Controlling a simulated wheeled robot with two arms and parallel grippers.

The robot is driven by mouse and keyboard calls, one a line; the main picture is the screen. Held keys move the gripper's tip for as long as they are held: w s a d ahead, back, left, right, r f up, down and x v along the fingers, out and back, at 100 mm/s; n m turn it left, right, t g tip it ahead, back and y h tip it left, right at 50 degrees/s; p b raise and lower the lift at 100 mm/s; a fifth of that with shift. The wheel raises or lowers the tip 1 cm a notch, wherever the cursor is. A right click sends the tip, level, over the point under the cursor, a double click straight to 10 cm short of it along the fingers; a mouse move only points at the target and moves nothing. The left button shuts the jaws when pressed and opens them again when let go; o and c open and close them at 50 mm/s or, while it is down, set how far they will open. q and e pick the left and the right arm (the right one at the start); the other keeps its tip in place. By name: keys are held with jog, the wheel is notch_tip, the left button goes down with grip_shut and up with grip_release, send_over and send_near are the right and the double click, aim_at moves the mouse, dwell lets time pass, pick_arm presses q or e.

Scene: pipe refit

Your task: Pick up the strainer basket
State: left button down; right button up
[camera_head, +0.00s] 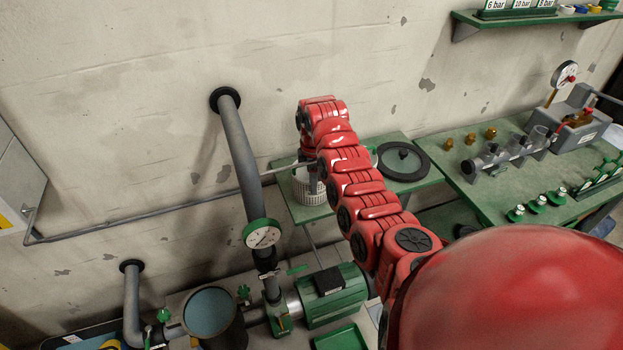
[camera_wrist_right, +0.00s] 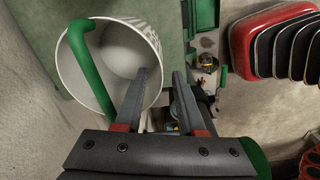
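The strainer basket (camera_head: 309,191) is a white, perforated round basket standing on a small green side table (camera_head: 353,197) by the wall. In the right wrist view the basket (camera_wrist_right: 104,62) shows its open mouth, pale inside and a green handle (camera_wrist_right: 88,65) arching over it. My right gripper (camera_wrist_right: 161,73) is open and at the basket's rim. One finger overlaps the mouth and the other is outside the wall; I cannot tell whether either touches. In the head view the right gripper (camera_head: 311,168) is partly hidden by its arm. My left gripper is out of view.
A round black-rimmed lid (camera_head: 403,161) lies right of the basket. A grey pipe with a gauge (camera_head: 262,234) stands to the left. A green pump motor (camera_head: 333,294) is below. A green workbench (camera_head: 480,184) with fittings is at the right.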

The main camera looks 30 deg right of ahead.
aim_at(311, 205)
jog(key=shift+f, duration=0.75)
jog(key=shift+f+p, duration=0.45)
jog(key=shift+f, duration=0.1)
jog(key=f, duration=0.3)
jog(key=shift+w+a+f, duration=0.1)
jog(key=shift+w+a, duration=0.05)
jog(key=shift+a, duration=0.05)
jog(key=shift+f, duration=0.55)
jog(key=shift+c, duration=0.3)
grip_shut()
